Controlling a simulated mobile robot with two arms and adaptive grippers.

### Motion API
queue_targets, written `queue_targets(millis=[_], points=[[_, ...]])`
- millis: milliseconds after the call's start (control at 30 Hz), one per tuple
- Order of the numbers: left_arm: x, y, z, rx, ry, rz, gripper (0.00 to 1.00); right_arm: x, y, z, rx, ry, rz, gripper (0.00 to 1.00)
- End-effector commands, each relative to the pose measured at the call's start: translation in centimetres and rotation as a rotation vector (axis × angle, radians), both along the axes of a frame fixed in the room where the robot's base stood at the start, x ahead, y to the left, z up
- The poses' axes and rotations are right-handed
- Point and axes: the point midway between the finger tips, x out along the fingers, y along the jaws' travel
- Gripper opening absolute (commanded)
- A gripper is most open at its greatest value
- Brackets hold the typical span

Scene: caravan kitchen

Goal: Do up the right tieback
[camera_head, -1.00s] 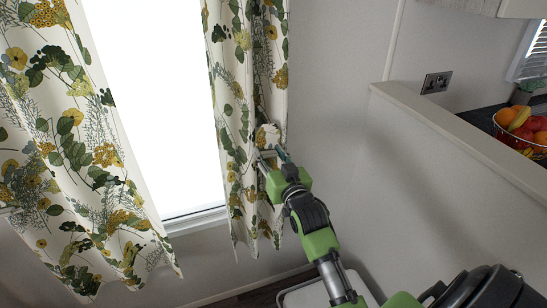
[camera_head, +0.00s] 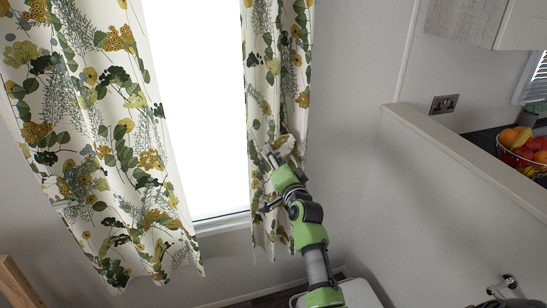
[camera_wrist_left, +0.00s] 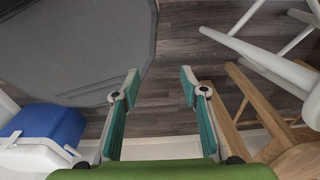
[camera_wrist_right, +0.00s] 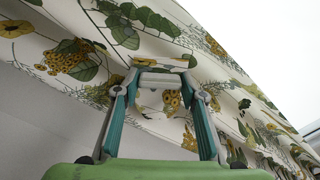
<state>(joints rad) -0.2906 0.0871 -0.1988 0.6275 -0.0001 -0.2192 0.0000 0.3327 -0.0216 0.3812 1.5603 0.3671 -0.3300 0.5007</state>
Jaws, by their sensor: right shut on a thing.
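The right curtain (camera_head: 275,85), white with green leaves and yellow flowers, hangs beside the bright window. A pale patterned band, which looks like the right tieback (camera_head: 284,145), stands out from its front at mid-height. My right gripper (camera_head: 273,154) is at this band, against the curtain. In the right wrist view, my right gripper (camera_wrist_right: 160,72) is shut on the tieback (camera_wrist_right: 163,102), with the curtain (camera_wrist_right: 75,55) close behind. The band's ends and any fastener cannot be made out. My left gripper (camera_wrist_left: 160,78) is open and empty above the floor, outside the head view.
A half-height partition (camera_head: 440,190) stands right of my right arm, with a fruit basket (camera_head: 524,150) beyond. Below my left gripper are a grey round top (camera_wrist_left: 75,45), a blue-and-white box (camera_wrist_left: 45,135) and wooden legs (camera_wrist_left: 240,115).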

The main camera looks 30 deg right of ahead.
Motion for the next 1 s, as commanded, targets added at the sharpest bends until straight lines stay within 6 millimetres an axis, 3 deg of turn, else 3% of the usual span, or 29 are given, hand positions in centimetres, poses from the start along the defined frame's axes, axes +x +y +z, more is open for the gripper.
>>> queue_targets(millis=[100, 500, 1000], points=[[-0.4, -0.1, 1.7, -0.001, 0.006, 0.000, 0.40, 0.2, 0.6, 1.3, 0.114, -0.027, 0.003, 0.00], [-1.5, -1.0, 4.8, -0.010, 0.021, 0.003, 0.40, 0.4, 1.3, 3.5, 0.424, -0.103, 0.003, 0.00], [-1.4, -0.6, 6.0, -0.006, 0.020, 0.000, 0.40, 0.3, 1.3, 4.3, 0.575, -0.139, 0.003, 0.00]])
